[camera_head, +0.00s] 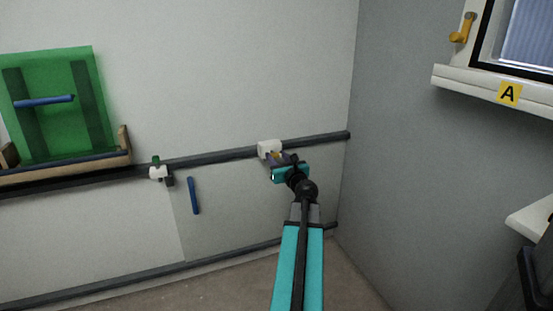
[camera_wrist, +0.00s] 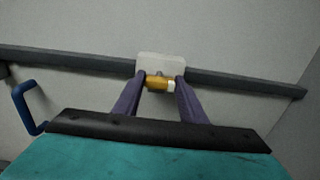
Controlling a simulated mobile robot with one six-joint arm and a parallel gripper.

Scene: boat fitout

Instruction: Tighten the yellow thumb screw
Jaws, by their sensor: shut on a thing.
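The yellow thumb screw (camera_wrist: 157,83) sits in front of a white block (camera_wrist: 160,65) on the dark wall rail. It looks like a short yellow cylinder with a pale patch at its right end. My gripper (camera_wrist: 161,84) has its two purple fingers on either side of the screw, shut on it. In the head view my gripper (camera_head: 283,160) is at the white block (camera_head: 268,148), near the rail's right end.
A second white block (camera_head: 158,173) with a green top sits on the rail (camera_head: 215,158) to the left. A blue handle (camera_head: 194,195) is on the panel below. A green panel (camera_head: 62,105) stands further left. The grey side wall (camera_head: 400,170) is close on the right.

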